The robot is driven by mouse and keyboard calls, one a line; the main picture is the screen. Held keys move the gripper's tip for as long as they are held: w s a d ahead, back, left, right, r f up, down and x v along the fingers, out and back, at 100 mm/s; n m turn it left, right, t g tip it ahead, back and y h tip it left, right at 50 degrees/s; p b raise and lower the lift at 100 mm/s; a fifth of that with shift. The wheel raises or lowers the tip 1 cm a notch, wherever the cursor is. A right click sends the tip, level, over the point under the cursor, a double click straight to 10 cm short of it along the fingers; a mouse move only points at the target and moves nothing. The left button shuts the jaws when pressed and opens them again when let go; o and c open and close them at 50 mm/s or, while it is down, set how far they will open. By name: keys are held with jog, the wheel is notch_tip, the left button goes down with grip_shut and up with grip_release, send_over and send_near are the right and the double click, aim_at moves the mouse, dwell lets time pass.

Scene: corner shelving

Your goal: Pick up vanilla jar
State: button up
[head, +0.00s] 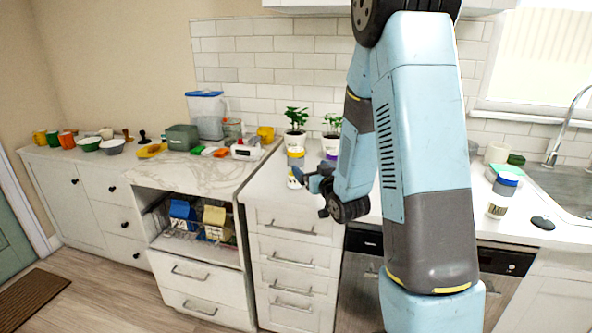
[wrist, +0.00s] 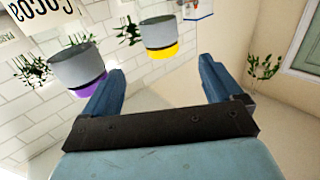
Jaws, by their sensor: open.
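No readable vanilla label shows, so I cannot tell for sure which jar is vanilla. The wrist view appears upside down. In it, a grey jar with a yellow end (wrist: 158,35) lies ahead, roughly between the fingertips of my gripper (wrist: 160,72). A grey jar with a purple end (wrist: 77,70) is left of it, close to the left finger. In the head view, the yellow-topped jar (head: 296,160) stands on the counter, just beyond my gripper (head: 306,178). The purple-topped jar shows only partly, behind my arm. My gripper is open and empty; neither finger visibly holds a jar.
Potted plants (head: 297,125) stand behind the jars against the tiled wall. A cocoa-labelled package (wrist: 40,12) shows in the wrist view. A small labelled cup (head: 496,210) stands right of my arm.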

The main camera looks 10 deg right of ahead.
aim_at(294, 153)
jog(key=w, duration=0.4)
jog(key=w+a, duration=0.1)
jog(key=w, duration=0.4)
jog(key=w+a, duration=0.1)
jog(key=w, duration=0.3)
jog(key=shift+w+a+r, duration=0.1)
jog(key=shift+w+a, duration=0.1)
jog(key=shift+w, duration=0.05)
jog(key=c, duration=1.6)
